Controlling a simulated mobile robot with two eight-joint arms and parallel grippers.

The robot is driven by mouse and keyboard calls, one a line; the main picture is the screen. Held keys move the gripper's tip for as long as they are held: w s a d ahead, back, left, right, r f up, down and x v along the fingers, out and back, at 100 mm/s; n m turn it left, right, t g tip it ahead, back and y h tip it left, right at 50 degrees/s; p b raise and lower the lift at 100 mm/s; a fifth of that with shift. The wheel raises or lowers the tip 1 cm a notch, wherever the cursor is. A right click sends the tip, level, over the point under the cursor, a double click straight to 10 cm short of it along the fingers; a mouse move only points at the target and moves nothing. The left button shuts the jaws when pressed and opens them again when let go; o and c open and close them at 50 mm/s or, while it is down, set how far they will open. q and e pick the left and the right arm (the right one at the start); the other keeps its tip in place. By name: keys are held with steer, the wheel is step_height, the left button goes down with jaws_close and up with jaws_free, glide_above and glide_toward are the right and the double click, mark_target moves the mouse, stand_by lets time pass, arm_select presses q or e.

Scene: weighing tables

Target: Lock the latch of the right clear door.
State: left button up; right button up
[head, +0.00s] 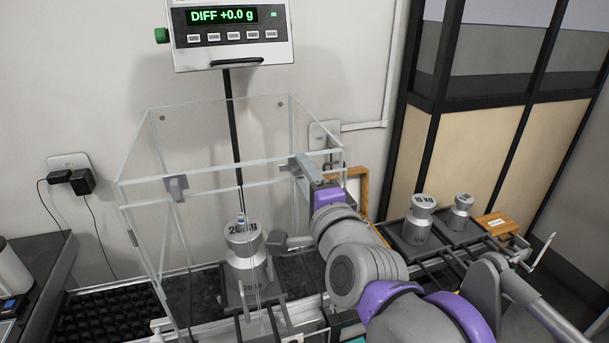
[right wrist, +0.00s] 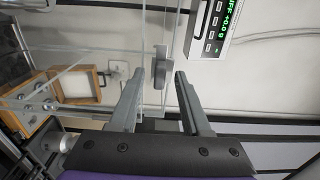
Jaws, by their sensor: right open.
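The clear-walled weighing enclosure (head: 150,135) stands mid-picture with a large metal weight (head: 245,255) inside. A grey latch (head: 176,186) shows on the left part of its front. My right gripper (head: 303,168) is at the upper right front of the enclosure, beside the right clear door, and partly covers that area. In the right wrist view my right gripper (right wrist: 160,74) is open and empty. A grey latch piece (right wrist: 160,66) on the clear panel edge appears between and just beyond its fingertips. I cannot tell whether the fingers touch it. My left gripper is not in view.
The digital display (head: 230,32) reads DIFF +0.0 g above the enclosure. Metal weights (head: 421,220) stand on dark trays at right. A wooden frame (head: 360,188) is behind my right wrist. A dark keyboard-like pad (head: 110,312) lies at lower left.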

jaws_close()
stand_by(0.5)
steer(key=n+p, duration=0.3)
steer(key=n, duration=1.4)
steer(key=shift+n, duration=0.4)
stand_by(0.3)
